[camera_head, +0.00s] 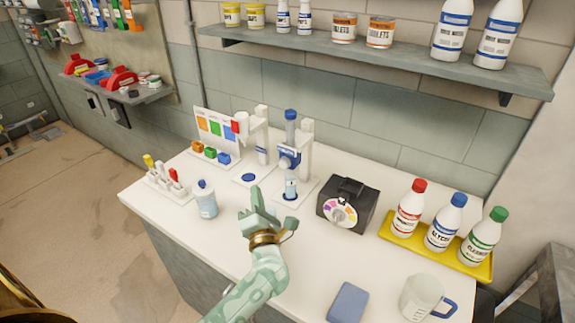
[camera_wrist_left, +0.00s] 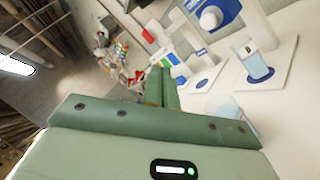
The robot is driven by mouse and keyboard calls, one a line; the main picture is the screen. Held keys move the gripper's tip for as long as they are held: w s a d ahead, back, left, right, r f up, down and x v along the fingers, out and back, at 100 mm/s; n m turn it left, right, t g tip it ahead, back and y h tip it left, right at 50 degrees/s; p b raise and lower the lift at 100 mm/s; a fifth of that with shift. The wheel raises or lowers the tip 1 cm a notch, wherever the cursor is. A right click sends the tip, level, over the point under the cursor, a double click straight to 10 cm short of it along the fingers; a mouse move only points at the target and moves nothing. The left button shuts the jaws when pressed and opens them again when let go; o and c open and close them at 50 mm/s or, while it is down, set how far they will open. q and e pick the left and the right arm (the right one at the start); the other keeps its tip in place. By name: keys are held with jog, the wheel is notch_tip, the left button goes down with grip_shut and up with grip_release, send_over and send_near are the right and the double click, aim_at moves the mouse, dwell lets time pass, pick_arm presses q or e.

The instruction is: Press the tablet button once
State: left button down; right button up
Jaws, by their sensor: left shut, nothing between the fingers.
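Two white dispenser stands are at the back of the white counter. The left stand (camera_head: 259,133) has a red part at its top left and a bare blue disc (camera_head: 248,177) on its base. The right stand (camera_head: 307,143) carries a blue-capped tube and a blue block (camera_head: 289,158) above a small glass of pale liquid (camera_head: 291,187). The glass also shows in the left wrist view (camera_wrist_left: 257,66). No label marks which part is the tablet button. My left gripper (camera_head: 257,194) is shut and empty, in front of the stands. My right gripper is out of view.
A colour chart (camera_head: 209,126) with orange, green and blue blocks stands left. A black dial box (camera_head: 347,206), three bottles on a yellow tray (camera_head: 400,238), a blue pad (camera_head: 347,302) and a mug (camera_head: 420,297) are right.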

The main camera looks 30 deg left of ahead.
aim_at(283, 165)
pick_arm(q)
jog(key=shift+w, duration=0.1)
jog(key=w+b, duration=0.4)
jog(key=w, duration=0.4)
jog(key=shift+w+d, duration=0.3)
jog(key=shift+w, duration=0.05)
dwell(0.5)
dwell(1.2)
jog(key=shift+w+b, duration=0.35)
jog(key=shift+w, duration=0.05)
